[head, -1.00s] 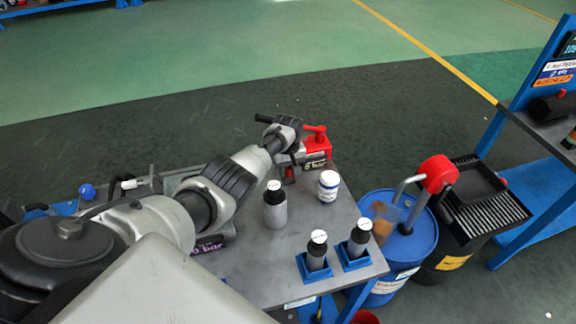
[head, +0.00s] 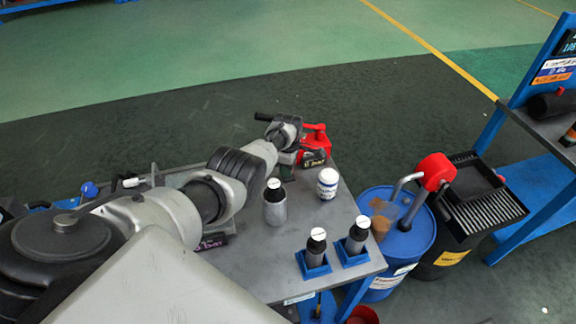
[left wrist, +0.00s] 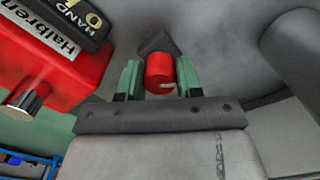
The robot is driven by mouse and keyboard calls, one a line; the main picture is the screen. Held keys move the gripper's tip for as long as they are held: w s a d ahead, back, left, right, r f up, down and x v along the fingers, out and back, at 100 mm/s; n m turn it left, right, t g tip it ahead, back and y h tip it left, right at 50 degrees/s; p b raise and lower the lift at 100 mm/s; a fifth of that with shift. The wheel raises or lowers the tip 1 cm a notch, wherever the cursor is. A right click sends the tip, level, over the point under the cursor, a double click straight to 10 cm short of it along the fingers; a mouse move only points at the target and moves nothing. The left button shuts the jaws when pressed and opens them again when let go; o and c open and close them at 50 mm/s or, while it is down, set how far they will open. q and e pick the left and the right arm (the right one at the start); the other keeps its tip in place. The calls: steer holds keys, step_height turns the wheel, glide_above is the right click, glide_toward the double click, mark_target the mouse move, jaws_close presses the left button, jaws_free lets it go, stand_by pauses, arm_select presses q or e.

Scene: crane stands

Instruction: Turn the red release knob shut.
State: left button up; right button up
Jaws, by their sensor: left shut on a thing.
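The red release knob (left wrist: 159,72) shows in the left wrist view as a small red cylinder with a pale mark on its face. My left gripper (left wrist: 158,80) is shut on it, with one green finger on each side. The red hand pump body (left wrist: 40,70) is beside the gripper at the left of that view; in the head view the red pump (head: 315,145) stands at the far end of the grey table. In the head view my left arm hides the knob and fingers. My right gripper is not in view.
A blue drum (head: 405,240) and a black bin (head: 485,205) stand to the right.

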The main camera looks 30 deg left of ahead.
arm_select(q)
steer(key=n, duration=0.6)
steer(key=shift+w+r, duration=0.1)
steer(key=shift+a+n, duration=0.1)
steer(key=shift+n, duration=0.3)
steer(key=o, duration=0.9)
steer(key=shift+r+p, duration=0.3)
steer(key=shift+p, duration=0.1)
step_height(320, 180, up, 4)
steer(key=p, duration=0.3)
steer(key=shift+r, duration=0.25)
step_height(320, 180, up, 5)
steer(key=shift+f+p, duration=0.1)
steer(key=shift+p, duration=0.25)
steer(key=shift+r, duration=0.4)
